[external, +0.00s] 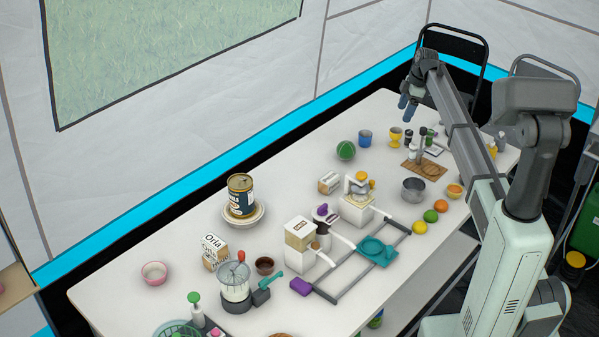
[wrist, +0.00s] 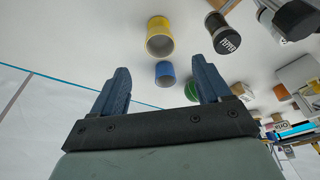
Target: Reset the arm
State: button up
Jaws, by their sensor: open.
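My gripper (external: 407,104) is raised above the far right part of the white table in the external view. Its blue fingers stand apart with nothing between them in the wrist view, where my gripper (wrist: 160,88) fills the lower middle. My arm reaches from its base at the right up and over the table. Beyond the fingers in the wrist view are a yellow cup (wrist: 159,44), a blue cup (wrist: 165,80) and a black pepper grinder (wrist: 226,40). None of them touches the fingers.
The table (external: 120,295) holds a green ball (external: 346,150), a brown board (external: 424,168), a metal pot (external: 413,189), a can on a plate (external: 241,197), a blender (external: 236,283) and several fruits. Black chairs (external: 452,52) stand behind. The table's back left is mostly bare.

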jog(key=shift+r, duration=0.15)
